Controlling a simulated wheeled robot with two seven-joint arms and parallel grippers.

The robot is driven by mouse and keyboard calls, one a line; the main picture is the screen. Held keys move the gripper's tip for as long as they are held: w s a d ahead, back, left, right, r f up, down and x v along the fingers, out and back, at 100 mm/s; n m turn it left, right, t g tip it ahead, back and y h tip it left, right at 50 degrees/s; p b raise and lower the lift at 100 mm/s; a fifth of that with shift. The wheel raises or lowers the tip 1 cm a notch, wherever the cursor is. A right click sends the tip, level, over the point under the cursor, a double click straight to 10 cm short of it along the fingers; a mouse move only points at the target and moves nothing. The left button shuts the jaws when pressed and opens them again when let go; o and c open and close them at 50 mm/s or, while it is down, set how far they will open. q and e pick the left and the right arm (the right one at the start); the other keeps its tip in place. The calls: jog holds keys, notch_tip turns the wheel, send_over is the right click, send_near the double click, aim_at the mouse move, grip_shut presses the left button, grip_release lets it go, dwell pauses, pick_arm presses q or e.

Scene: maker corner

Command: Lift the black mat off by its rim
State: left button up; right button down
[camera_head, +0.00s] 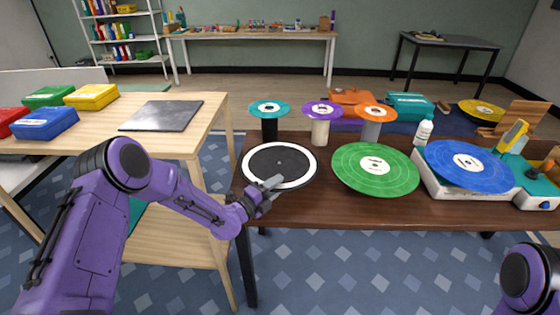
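The black mat (278,161) is a round, dark disc with a white ring near its edge and a small light dot at its centre. It lies flat at the left end of the brown table (340,212). My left gripper (273,184) is at the mat's near rim, with its grey fingers over the white ring. The fingers are small in the picture, so I cannot tell whether they are open or shut on the rim. The near part of the rim is partly hidden by the gripper. My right gripper is out of view.
A green disc (352,172) lies right of the mat. Behind stand discs on posts: teal (269,106), purple (322,108) and orange (375,112). A blue disc (470,160) sits on a white device at right, near a white bottle (423,131). A wooden table (170,150) stands left.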

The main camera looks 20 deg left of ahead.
pick_arm(q)
jog(key=shift+x, duration=0.9)
jog(key=shift+s+d, duration=0.1)
grip_shut()
jog(key=shift+r, duration=0.1)
